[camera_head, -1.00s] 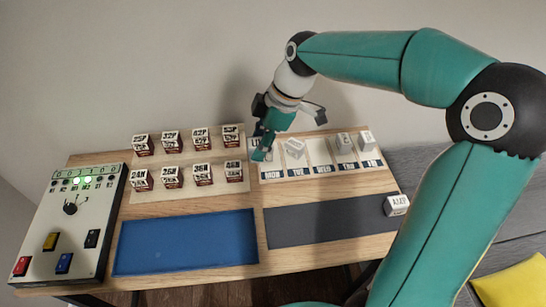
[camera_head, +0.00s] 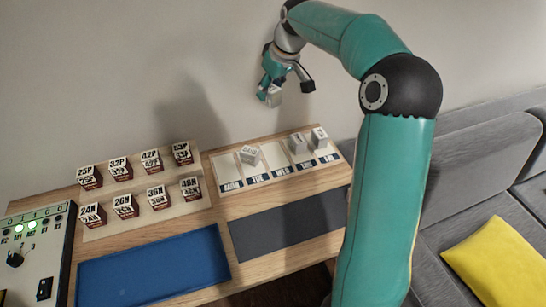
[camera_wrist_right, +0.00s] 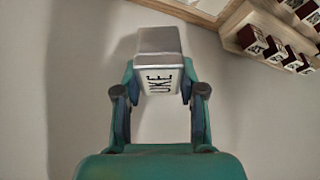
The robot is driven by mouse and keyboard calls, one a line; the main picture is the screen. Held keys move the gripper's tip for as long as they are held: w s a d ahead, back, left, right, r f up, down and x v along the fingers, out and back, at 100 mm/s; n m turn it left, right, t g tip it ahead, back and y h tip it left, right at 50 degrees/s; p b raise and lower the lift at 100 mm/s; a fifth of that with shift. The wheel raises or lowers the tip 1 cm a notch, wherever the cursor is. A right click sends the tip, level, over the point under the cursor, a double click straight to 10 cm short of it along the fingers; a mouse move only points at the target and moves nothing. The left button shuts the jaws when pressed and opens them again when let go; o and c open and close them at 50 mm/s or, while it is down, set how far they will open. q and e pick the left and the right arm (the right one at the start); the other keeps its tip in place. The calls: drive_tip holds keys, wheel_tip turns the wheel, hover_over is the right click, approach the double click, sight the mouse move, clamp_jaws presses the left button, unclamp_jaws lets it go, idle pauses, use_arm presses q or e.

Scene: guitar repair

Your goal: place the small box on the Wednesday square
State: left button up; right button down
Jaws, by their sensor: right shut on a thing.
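My right gripper (camera_head: 272,92) is shut on a small white-grey box (camera_head: 275,98), held in the air above and behind the weekday board. In the right wrist view the box (camera_wrist_right: 160,65) shows the letters "UKE" between the fingers (camera_wrist_right: 157,88). The Wednesday square (camera_head: 277,157) is the middle pale square of the board and is empty. The Monday square (camera_head: 227,169) is empty too. Small white boxes stand on the Tuesday (camera_head: 250,154), Thursday (camera_head: 297,143) and Friday (camera_head: 320,138) squares; the Tuesday one sits askew. My left gripper is not in view.
Several labelled red-and-white boxes (camera_head: 123,205) stand on a stepped wooden rack at left. A switch panel (camera_head: 30,258) stands at far left. My right arm covers the table's right end.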

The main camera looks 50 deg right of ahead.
drive_tip(key=f, duration=1.5)
drive_tip(key=shift+s+d+f, duration=0.25)
drive_tip(key=shift+s+d, duration=0.05)
drive_tip(key=shift+d, duration=0.1)
wheel_tip(320, 180, down, 5)
drive_tip(key=shift+f, duration=0.15)
drive_tip(key=c, duration=1)
unclamp_jaws()
drive_tip(key=shift+o, duration=0.2)
